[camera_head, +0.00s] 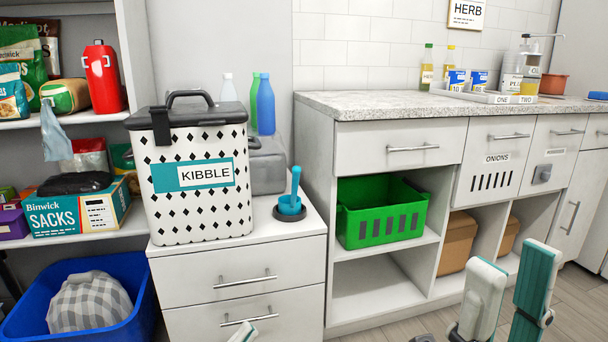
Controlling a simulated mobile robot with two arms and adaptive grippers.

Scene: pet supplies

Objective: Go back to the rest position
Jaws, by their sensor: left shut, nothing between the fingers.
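My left gripper (243,332) shows only as a small white and teal tip at the bottom edge, in front of the lower drawer of the white cabinet (235,262). It is shut and holds nothing; the rest of it is out of frame. My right gripper (514,258) rises at the lower right, in front of the counter's lower shelves and the floor. Its two white and teal fingers stand apart, with nothing seen between them. Both grippers are apart from the objects around them.
A kibble container (200,215) and a blue scoop in a dark holder (290,211) stand on the cabinet. A blue bin (130,270) is at lower left. A green crate (382,222) sits in the counter (370,102). Some floor (575,310) is clear at lower right.

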